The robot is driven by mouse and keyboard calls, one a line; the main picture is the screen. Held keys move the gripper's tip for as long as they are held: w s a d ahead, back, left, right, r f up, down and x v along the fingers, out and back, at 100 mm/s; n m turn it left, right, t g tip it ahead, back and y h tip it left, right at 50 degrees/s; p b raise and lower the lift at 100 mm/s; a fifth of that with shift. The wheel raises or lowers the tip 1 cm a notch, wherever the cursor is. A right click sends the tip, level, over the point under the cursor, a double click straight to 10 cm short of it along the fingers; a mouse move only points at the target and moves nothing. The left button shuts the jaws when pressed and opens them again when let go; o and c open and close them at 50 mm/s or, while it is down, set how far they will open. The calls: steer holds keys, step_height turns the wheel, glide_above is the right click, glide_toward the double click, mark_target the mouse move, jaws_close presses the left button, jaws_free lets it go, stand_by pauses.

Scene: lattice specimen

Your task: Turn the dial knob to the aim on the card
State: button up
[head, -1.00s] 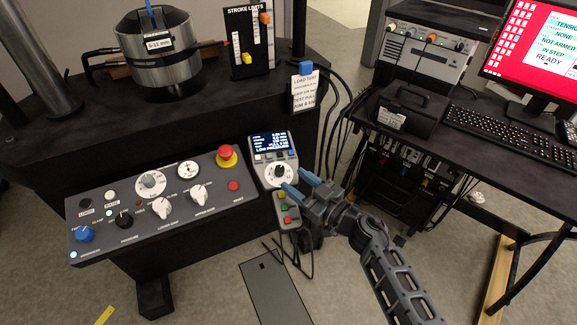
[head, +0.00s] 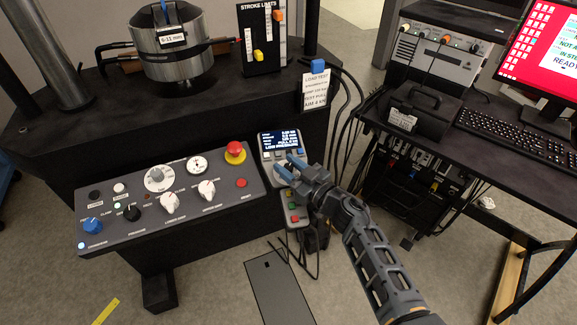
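The dial knob sits on the pale face of the small control unit (head: 266,155), below its lit screen (head: 280,140). My gripper (head: 284,164) is over this dial, its two blue-grey fingers apart and its tips at the dial's face. The knob itself is mostly hidden behind the fingers, and I cannot tell whether they touch it. The card (head: 315,90) hangs from the machine's edge under a blue clip; its last line appears to read "AIM 4 kN".
The wide console (head: 140,222) with knobs and a red emergency button (head: 235,151) lies left of the control unit. Red and green buttons (head: 292,206) sit below the dial. Cables hang behind my gripper. A desk with keyboard (head: 505,132) and monitor stands right.

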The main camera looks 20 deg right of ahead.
steer(key=c, duration=0.6)
steer(key=shift+d+y, duration=0.1)
steer(key=shift+y, duration=0.2)
